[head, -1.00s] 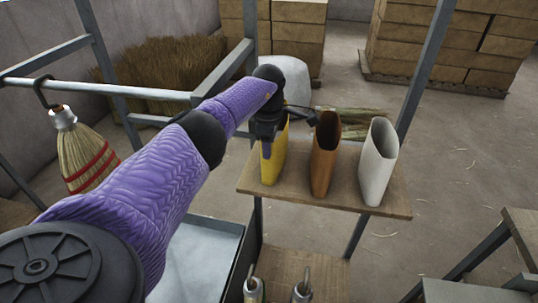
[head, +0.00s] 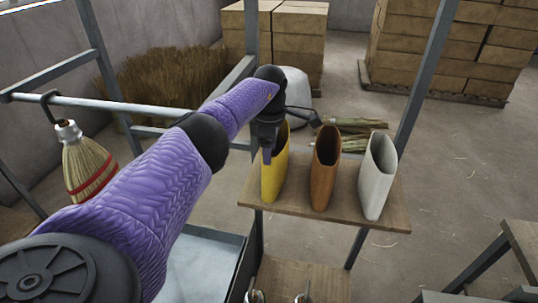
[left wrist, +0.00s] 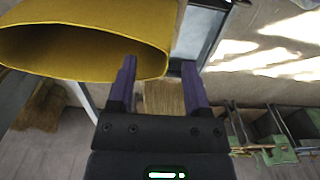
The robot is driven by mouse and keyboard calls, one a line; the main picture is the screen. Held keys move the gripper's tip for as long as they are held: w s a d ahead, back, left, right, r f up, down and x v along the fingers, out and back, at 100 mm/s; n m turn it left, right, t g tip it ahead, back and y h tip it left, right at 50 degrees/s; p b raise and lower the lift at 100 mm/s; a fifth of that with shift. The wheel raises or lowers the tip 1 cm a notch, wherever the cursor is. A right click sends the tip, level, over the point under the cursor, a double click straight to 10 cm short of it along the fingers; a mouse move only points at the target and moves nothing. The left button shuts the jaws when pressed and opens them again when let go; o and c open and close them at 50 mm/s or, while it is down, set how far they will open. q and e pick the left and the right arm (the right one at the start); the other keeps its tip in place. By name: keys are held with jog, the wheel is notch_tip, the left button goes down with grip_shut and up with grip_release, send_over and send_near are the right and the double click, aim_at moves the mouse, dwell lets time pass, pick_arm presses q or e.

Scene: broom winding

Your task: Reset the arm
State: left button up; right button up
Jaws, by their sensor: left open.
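My left arm crosses the head view from the lower left. Its gripper (head: 268,150) points down at the left rim of the yellow holder (head: 276,172), with the fingers partly hidden. In the left wrist view the gripper (left wrist: 160,85) is open, with two parted fingers and nothing between them. The yellow holder (left wrist: 150,20) is close by at the upper left there, its mouth open and empty as far as I see. The left finger overlaps its rim; I cannot tell if they touch. My right gripper is not in view.
An orange-brown holder (head: 325,170) and a white holder (head: 377,178) stand on the wooden shelf (head: 398,212) beside the yellow one. A small broom (head: 88,168) hangs from a metal rail (head: 130,107) at left. Metal posts frame the shelf. Stacked boxes (head: 448,55) stand behind.

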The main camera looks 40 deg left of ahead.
pick_arm(q)
jog(key=shift+w+r+b, duration=0.25)
jog(key=shift+r+b, duration=0.05)
jog(key=shift+r, duration=0.6)
notch_tip(320, 180, up, 5)
jog(key=p, duration=0.4)
jog(key=shift+a, duration=0.1)
